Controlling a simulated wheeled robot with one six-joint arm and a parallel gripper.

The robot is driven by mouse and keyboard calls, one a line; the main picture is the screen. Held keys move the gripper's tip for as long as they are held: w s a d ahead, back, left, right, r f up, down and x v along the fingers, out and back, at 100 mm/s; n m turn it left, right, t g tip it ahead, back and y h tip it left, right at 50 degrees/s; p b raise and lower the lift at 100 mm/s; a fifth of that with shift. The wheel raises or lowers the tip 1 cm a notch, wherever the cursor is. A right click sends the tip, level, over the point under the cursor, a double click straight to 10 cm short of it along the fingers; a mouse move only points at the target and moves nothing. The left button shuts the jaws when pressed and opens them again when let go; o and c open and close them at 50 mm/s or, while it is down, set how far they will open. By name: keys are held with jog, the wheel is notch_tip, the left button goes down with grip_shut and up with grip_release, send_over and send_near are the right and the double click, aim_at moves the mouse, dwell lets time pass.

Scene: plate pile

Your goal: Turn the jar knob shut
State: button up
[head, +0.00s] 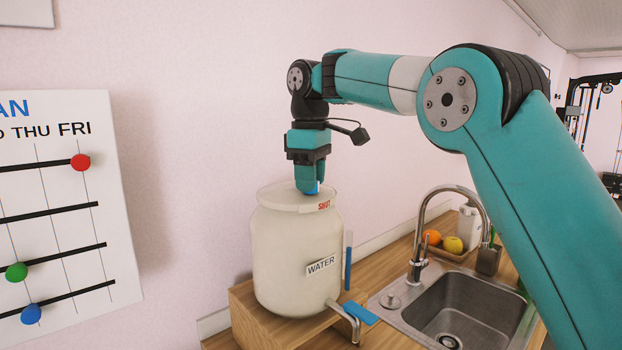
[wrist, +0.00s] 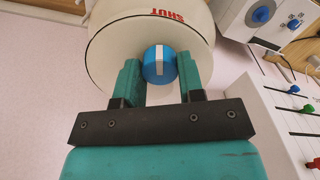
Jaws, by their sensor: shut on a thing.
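The cream jar (head: 296,262) with a WATER label stands on a wooden block. Its lid (head: 275,197) carries a red SHUT mark, which also shows at the top of the wrist view. The blue knob (wrist: 159,64) sits on the lid, with a white stripe across its top that points toward the SHUT side, a little left of the word's middle. My gripper (wrist: 159,76) is above the lid with its teal fingers on either side of the knob, shut on it. In the head view my gripper (head: 309,187) hides most of the knob.
A sink (head: 470,310) with a tall faucet (head: 418,262) is to the right. A board with coloured sliders (head: 60,210) hangs at the left.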

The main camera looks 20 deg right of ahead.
jog(key=shift+m, duration=1.9)
jog(key=o, duration=0.9)
notch_tip(320, 180, up, 17)
jog(key=p, duration=1.6)
jog(key=shift+r+p, duration=0.2)
jog(key=shift+p, duration=0.2)
